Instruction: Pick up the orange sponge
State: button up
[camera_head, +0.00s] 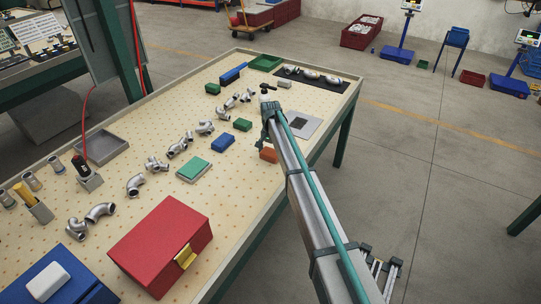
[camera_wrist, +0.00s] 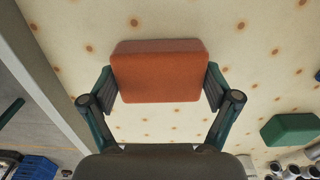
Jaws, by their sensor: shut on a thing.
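The orange sponge (camera_wrist: 160,75) is a rounded block between the two fingers of my gripper (camera_wrist: 160,95) in the wrist view. The finger pads touch its left and right sides, so my gripper is shut on it. In the head view the sponge (camera_head: 269,155) shows at the right edge of the perforated table, partly hidden by my arm. Whether the sponge touches the table or is lifted cannot be told.
A green block (camera_wrist: 291,130) lies to the right in the wrist view. A blue block (camera_head: 222,142) and metal pipe fittings (camera_head: 180,145) lie left of my arm. A red box (camera_head: 160,245) stands at the near side. The table edge is close by on the right.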

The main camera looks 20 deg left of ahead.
jog(key=shift+r, duration=0.15)
jog(key=shift+r+b, duration=0.55)
jog(key=shift+b, duration=0.05)
jog(key=s+d+r+b, duration=0.5)
jog(key=s+r, duration=0.6)
jog(key=s, duration=0.2)
jog(key=shift+r, duration=0.3)
